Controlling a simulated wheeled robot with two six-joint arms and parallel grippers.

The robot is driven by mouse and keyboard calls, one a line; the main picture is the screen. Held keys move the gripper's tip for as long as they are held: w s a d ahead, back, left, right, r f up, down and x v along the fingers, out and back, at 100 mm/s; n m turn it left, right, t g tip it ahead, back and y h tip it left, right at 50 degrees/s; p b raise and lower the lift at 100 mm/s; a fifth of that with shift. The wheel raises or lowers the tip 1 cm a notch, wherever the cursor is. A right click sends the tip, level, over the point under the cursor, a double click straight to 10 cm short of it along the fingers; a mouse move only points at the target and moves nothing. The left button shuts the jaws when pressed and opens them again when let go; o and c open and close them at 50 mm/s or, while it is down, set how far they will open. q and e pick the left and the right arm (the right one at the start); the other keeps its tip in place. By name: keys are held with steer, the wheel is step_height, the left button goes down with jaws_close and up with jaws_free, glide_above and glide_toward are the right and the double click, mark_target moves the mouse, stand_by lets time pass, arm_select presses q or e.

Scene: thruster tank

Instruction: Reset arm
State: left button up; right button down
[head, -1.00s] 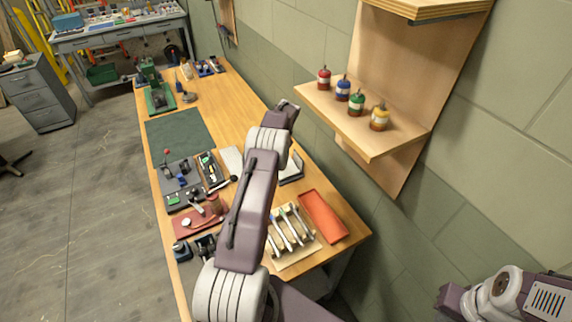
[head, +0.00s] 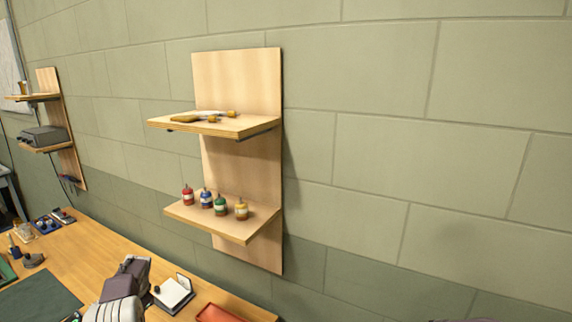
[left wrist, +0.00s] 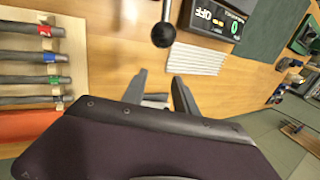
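My left gripper (left wrist: 159,78) shows in the left wrist view with its two fingers spread and nothing between the tips. It is over the wooden workbench (left wrist: 115,50). In the head view only part of my left arm shows at the bottom, over the bench, and its fingers cannot be made out. My right gripper is not in view.
A wall shelf (head: 240,160) holds several small coloured bottles (head: 220,205) on its lower board and a tool (head: 205,117) above. A black-knobbed lever (left wrist: 164,35), a display box (left wrist: 217,18) and a rack of tools (left wrist: 72,40) lie near the left gripper.

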arm_select(q)
steer(key=w+d+r+m+t+b, duration=0.1)
steer(key=w+d+r+t, duration=0.1)
steer(key=w+d+r, duration=0.5)
steer(key=s+d+r+m+h+b, duration=0.1)
steer(key=s+d+r, duration=0.35)
steer(key=d, duration=0.25)
steer(key=s+d+r+h+b, duration=0.1)
steer(key=s+d+r, duration=0.2)
steer(key=s+d, duration=0.3)
steer(key=s+d+f+n+g, duration=0.1)
steer(key=s+d+f+n, duration=0.1)
steer(key=s, duration=0.6)
steer(key=s+d+f+n+g+h, duration=0.1)
steer(key=s+d+f+n, duration=0.2)
steer(key=s, duration=0.6)
steer(key=s+d+f+n+g+h, duration=0.1)
steer(key=s+d+f+n, duration=0.1)
steer(key=s+d+f, duration=0.4)
steer(key=shift+s+n, duration=0.4)
steer(key=shift+s, duration=0.85)
steer(key=shift+o, duration=0.5)
steer(key=shift+s+d, duration=0.1)
steer(key=shift+s, duration=0.05)
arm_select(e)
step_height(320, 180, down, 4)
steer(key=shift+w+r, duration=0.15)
